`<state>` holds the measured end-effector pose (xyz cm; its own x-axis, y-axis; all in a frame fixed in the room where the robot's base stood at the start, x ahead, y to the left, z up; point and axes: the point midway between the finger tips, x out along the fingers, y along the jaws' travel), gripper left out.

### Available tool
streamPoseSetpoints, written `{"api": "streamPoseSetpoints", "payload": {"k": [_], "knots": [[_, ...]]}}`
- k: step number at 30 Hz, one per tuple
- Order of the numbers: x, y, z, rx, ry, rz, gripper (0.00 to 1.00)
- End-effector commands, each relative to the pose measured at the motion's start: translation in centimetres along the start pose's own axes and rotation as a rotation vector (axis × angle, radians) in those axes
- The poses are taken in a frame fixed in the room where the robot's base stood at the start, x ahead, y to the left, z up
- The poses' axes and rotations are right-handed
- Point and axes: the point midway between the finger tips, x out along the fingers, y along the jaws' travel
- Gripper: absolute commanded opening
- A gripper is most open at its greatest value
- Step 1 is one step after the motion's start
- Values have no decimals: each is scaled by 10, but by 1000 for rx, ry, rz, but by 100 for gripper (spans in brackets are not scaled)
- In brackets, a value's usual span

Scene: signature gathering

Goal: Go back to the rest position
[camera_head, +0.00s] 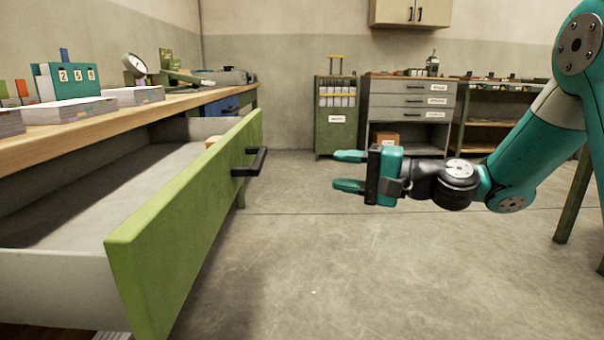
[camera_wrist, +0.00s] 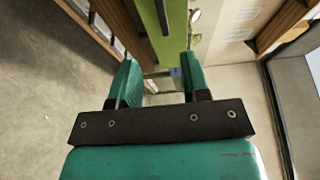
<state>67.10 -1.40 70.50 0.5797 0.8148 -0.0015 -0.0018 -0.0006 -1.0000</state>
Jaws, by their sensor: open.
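My gripper (camera_head: 348,171) is open and empty, held in the air right of the drawer in the head view. Its two teal fingers point left, and a gap shows between them. In the wrist view the same gripper (camera_wrist: 158,80) has its fingers apart, with the green drawer front beyond them. The green drawer (camera_head: 190,210) stands pulled out from the workbench on the left. Its black handle (camera_head: 250,162) is left of my fingertips and apart from them.
The workbench (camera_head: 120,122) holds papers, a teal number box (camera_head: 75,82) and a round gauge (camera_head: 134,66). A green cabinet (camera_head: 336,130) and a grey drawer unit (camera_head: 410,100) stand at the back wall. The concrete floor (camera_head: 350,270) between is clear.

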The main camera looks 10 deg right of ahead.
Motion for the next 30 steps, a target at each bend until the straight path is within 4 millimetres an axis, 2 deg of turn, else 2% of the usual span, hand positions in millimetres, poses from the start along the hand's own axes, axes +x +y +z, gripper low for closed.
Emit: {"api": "streamPoseSetpoints", "payload": {"k": [2, 5, 8, 9, 12, 15, 21, 24, 30], "knots": [[2, -2, 5, -13, -12, 12, 43], [12, -9, 33, -88, -83, 89, 43], [22, -16, 91, -254, -238, 255, 43], [21, -17, 118, -339, -316, 338, 43], [3, -14, 174, -527, -494, 528, 43], [-24, -12, 208, -665, -630, 674, 43], [-85, -17, 249, -859, -837, 899, 43], [-113, -26, 259, -916, -911, 984, 43], [-110, -73, 256, -903, -901, 980, 43]]}}
